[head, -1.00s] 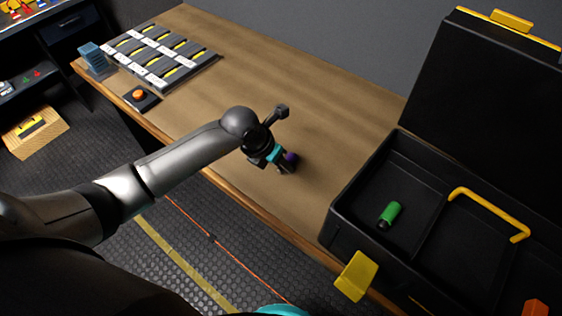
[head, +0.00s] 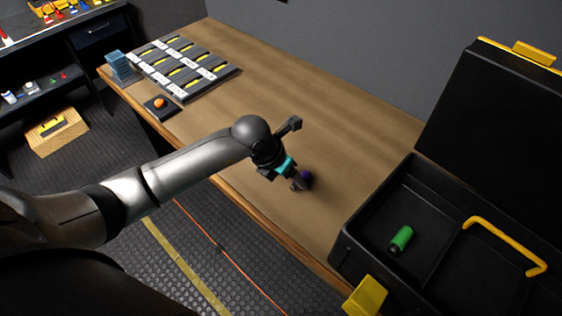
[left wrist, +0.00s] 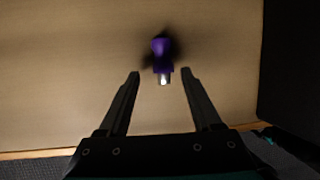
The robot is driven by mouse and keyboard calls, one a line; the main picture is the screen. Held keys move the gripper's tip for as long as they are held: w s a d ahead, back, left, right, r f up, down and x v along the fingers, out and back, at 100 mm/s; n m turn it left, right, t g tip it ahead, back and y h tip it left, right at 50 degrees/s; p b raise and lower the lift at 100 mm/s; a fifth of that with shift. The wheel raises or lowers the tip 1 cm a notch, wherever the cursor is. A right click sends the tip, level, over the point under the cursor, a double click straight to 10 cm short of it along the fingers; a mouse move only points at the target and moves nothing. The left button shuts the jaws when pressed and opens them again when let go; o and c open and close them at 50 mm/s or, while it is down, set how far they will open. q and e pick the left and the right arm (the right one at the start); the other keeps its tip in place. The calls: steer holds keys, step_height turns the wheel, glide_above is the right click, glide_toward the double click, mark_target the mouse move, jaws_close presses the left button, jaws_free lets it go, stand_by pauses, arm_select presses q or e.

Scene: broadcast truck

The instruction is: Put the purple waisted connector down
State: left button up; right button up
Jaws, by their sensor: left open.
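The purple waisted connector (head: 307,179) is on the brown tabletop, just past the fingertips of my left gripper (head: 297,184). In the left wrist view the purple connector (left wrist: 162,50) shows its pale metal end towards me, with a dark shadow around it. In that view my left gripper (left wrist: 160,73) is open, one finger on each side of the metal end, with a gap on both sides. Whether the connector stands upright or is tilted is hard to tell. My right gripper is not in view.
An open black case (head: 345,250) with a green cylinder (head: 401,238) inside stands at the right. A grey slotted tray (head: 215,87), a blue stack (head: 122,67) and an orange button (head: 160,103) are at the far left. The tabletop behind the connector is clear.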

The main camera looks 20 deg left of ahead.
arm_select(q)
steer(key=p+v, duration=0.1)
steer(key=v, duration=0.8)
steer(key=shift+s+r, duration=0.15)
steer(key=shift+r, duration=0.25)
